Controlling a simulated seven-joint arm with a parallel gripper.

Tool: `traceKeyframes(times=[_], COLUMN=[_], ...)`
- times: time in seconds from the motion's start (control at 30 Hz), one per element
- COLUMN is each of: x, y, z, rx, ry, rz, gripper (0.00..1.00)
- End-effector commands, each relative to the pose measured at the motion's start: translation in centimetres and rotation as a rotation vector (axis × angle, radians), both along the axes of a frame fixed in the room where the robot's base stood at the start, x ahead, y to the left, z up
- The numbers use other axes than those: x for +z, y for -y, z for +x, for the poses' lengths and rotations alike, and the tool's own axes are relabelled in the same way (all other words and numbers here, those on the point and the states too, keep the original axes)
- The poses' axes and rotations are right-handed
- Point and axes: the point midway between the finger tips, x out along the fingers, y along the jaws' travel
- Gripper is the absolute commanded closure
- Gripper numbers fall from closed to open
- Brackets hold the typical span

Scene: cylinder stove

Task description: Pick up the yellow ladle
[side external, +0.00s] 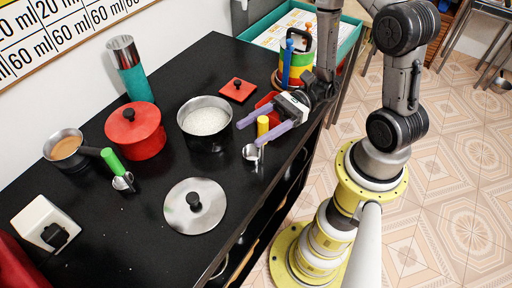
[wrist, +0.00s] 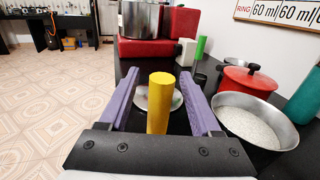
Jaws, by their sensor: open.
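The yellow ladle (side external: 262,126) is near the right edge of the black counter, with its handle pointing up and its metal bowl low on the counter side. My gripper (side external: 251,131) is open, with its two purple fingers on either side of the yellow handle. In the wrist view the yellow handle (wrist: 163,103) stands between the fingers, with a gap showing on both sides. The ladle's bowl is hidden in the wrist view.
A pot of white grains (side external: 207,122) stands close to the left of my fingers. A colourful container (side external: 294,66) is behind my gripper.

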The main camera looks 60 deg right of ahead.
Motion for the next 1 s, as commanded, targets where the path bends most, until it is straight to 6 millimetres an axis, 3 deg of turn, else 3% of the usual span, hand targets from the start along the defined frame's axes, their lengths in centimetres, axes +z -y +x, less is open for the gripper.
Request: traceKeyframes(times=[0.2,0.47,0.83,1.0], x=[0.0,0.0,0.0,0.0], y=[-1.5,-1.6,-1.6,-1.6], z=[0.5,0.6,0.6,0.6], rx=[0.001,-0.001,-0.001,-0.001], ry=[0.001,0.001,0.001,0.001], rz=[0.001,0.001,0.000,0.000], gripper=[0.35,0.35,1.00,1.00])
